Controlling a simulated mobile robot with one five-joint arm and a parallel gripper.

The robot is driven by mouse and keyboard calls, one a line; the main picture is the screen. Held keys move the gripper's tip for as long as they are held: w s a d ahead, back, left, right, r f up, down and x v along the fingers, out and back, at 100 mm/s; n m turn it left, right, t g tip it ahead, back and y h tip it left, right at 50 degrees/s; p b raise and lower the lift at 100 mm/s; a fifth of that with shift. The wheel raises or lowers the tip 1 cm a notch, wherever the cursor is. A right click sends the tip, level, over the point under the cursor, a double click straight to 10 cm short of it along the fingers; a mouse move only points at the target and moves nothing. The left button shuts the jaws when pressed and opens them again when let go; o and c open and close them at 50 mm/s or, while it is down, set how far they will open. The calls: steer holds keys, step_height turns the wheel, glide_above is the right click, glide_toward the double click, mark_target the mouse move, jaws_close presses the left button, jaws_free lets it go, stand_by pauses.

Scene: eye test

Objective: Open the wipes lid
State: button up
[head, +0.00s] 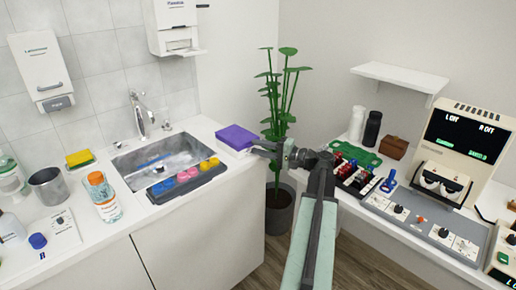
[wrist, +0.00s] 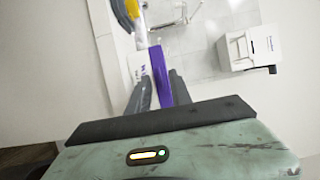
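The wipes box is white with a flat purple lid (head: 237,136) and stands at the right end of the sink counter. The lid looks down on the box. In the wrist view the lid is a purple strip (wrist: 159,72), with the lettered white side of the box (wrist: 140,68) to its left. My gripper (head: 257,149) is at the right edge of the box. In the wrist view its two dark fingers (wrist: 159,82) stand apart, with the purple strip in the gap between them. I cannot tell whether either finger touches the lid.
A tray of coloured round pieces (head: 187,182) lies in front of the sink (head: 160,160). An orange-capped canister (head: 107,212) stands left of it. A potted plant (head: 278,210) is behind my arm. The right counter (head: 372,207) holds devices and small parts.

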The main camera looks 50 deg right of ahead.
steer(key=shift+w, duration=0.3)
steer(key=shift+c, duration=0.3)
steer(key=shift+a, duration=0.1)
jaws_close()
stand_by(0.9)
